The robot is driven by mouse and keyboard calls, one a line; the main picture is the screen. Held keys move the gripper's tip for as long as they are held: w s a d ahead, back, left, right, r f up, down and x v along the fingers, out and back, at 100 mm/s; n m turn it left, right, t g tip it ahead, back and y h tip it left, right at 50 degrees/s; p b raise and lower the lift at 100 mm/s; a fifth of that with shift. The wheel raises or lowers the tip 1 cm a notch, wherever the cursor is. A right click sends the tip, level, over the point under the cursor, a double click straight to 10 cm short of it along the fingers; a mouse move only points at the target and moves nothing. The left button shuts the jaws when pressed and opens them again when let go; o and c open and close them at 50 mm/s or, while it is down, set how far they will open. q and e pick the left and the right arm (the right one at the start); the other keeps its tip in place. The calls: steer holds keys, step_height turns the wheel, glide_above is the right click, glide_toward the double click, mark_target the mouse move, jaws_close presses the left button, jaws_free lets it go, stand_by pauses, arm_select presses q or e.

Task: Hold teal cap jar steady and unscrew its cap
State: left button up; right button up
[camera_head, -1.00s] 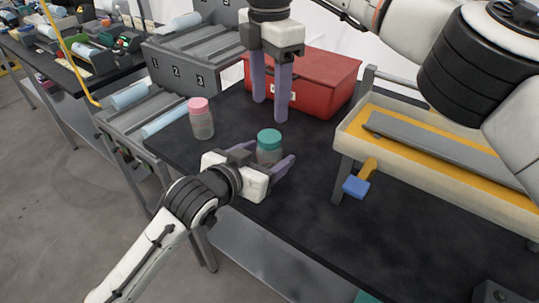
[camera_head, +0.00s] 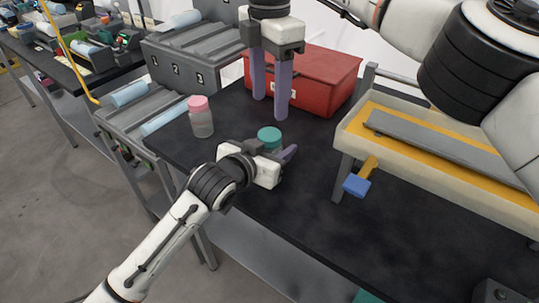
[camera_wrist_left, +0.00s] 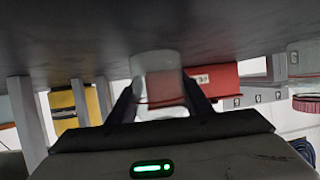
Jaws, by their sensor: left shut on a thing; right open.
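The teal cap jar stands upright on the dark table, and in the head view mainly its teal cap (camera_head: 269,136) shows. My left gripper (camera_head: 280,152) is shut around the jar's body, which is mostly hidden behind the gripper. In the left wrist view the clear jar (camera_wrist_left: 157,80) sits between the two fingers of my left gripper (camera_wrist_left: 160,98), and the picture is upside down. My right gripper (camera_head: 270,105) is open and empty, its purple fingers pointing down above and behind the jar.
A pink-capped jar (camera_head: 201,118) stands to the left. A red box (camera_head: 325,80) is behind my right gripper. A raised tray (camera_head: 430,160) with a blue-ended lever (camera_head: 357,185) is on the right. Numbered roller ramps (camera_head: 185,70) stand at the back left. The front table is clear.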

mark_target(270, 134)
arm_select(q)
steer(key=c, duration=0.3)
arm_select(e)
steer(key=shift+c, duration=0.2)
arm_select(q)
jaws_close()
arm_select(e)
steer(key=shift+c, duration=0.8)
steer(key=m, duration=0.8)
steer(key=shift+m, duration=0.3)
steer(key=shift+f, duration=0.1)
steer(key=shift+m, duration=0.3)
steer(key=shift+f, duration=3.9)
